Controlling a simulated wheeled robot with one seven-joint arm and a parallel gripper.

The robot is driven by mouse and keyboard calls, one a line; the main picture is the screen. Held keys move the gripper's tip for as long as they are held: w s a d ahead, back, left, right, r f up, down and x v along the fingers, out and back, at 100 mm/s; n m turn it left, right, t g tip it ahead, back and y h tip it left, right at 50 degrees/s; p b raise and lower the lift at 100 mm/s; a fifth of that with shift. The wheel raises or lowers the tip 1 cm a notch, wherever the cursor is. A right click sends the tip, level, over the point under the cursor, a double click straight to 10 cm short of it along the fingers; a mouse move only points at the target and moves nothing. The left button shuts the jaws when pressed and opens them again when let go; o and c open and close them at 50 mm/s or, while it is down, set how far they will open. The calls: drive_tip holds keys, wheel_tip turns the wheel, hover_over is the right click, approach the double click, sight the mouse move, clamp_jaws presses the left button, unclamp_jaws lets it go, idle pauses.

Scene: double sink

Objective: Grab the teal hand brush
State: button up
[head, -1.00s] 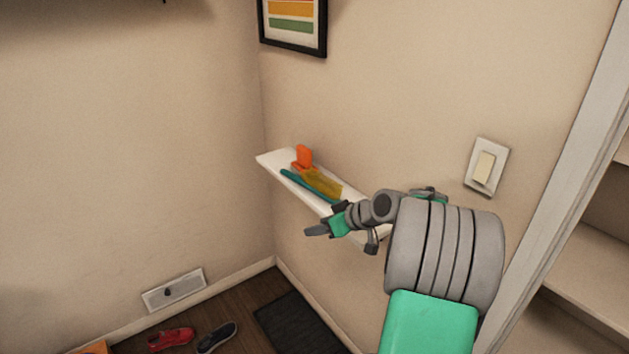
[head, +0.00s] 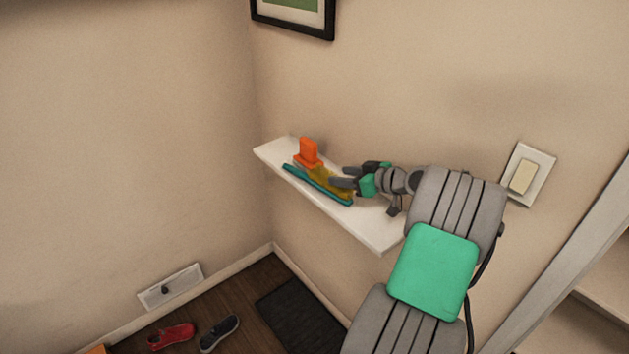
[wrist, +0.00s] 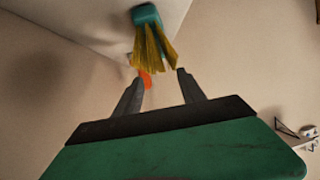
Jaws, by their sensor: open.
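The teal hand brush (head: 318,186) lies along the front part of the white wall shelf (head: 350,220), with yellow bristles on the side facing the wall. In the wrist view, the brush's teal part (wrist: 147,16) shows at the top, and its bristles point down toward my fingers. My gripper (head: 343,180) is at the right end of the bristles in the head view. In the wrist view, my gripper (wrist: 158,85) has its fingers apart with nothing held between them; the brush is beyond the tips. Whether a finger touches the bristles I cannot tell.
An orange object (head: 308,153) stands on the shelf behind the brush, close to the wall. A light switch (head: 524,175) is on the wall to the right. Shoes (head: 172,336) and a dark mat (head: 300,318) are on the floor below. The shelf's right part looks bare.

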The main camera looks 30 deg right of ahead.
sight(325, 173)
drive_tip(key=p+x, duration=0.3)
drive_tip(key=x, duration=0.5)
drive_tip(key=shift+a, duration=0.15)
drive_tip(key=shift+s+r, duration=0.1)
clamp_jaws()
